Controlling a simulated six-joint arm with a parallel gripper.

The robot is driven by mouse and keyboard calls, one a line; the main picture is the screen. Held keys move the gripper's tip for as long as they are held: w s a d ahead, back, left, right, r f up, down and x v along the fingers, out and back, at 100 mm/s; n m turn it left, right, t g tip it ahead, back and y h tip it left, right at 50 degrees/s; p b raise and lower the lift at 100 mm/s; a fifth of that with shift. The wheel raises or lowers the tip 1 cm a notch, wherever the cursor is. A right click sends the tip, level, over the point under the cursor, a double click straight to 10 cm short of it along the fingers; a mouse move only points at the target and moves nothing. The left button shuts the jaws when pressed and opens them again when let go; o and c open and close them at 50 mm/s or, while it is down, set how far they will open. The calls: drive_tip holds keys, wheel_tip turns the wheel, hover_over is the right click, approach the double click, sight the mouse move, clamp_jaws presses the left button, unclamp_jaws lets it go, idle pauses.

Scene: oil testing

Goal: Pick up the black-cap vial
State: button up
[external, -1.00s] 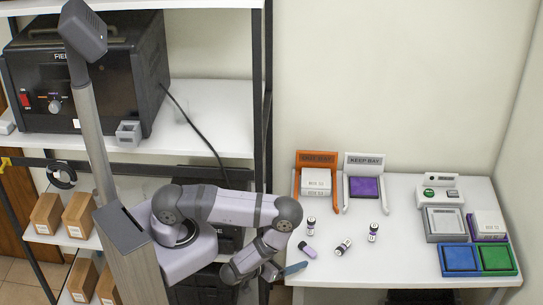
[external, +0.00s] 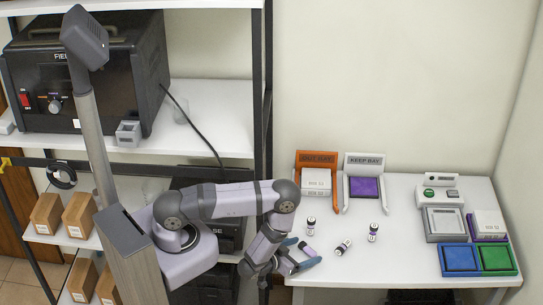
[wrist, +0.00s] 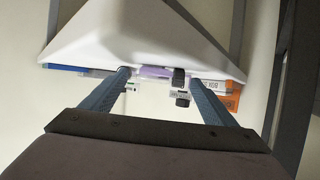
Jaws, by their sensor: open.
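My gripper (external: 303,254) is open at the table's left front edge, its two blue fingers pointing at the vials. A small vial (external: 307,248) shows at the fingers in the external view, partly hidden by them. Other small vials with dark ends are an upright one (external: 311,226) just behind the fingers, a lying one (external: 343,247) to the right, and an upright one (external: 373,232) further right. Cap colours are hard to tell at this size. In the wrist view, a vial with black ends and a white label (wrist: 179,93) shows between the open fingers (wrist: 161,79), nearer the right one.
The white table (external: 400,268) has free room right of the vials. An orange bay (external: 317,157) and a white keep bay with a purple pad (external: 364,188) stand behind. Blue (external: 460,258) and green (external: 497,258) trays lie at the right. A shelf post (external: 263,110) is near my arm.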

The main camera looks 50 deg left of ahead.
sight(303, 257)
drive_tip(key=shift+w+f, duration=0.1)
drive_tip(key=shift+w, duration=0.15)
drive_tip(key=shift+c, duration=0.5)
drive_tip(key=c, duration=1)
drive_tip(key=shift+r+b, duration=0.85)
drive_tip(key=shift+r, duration=4.2)
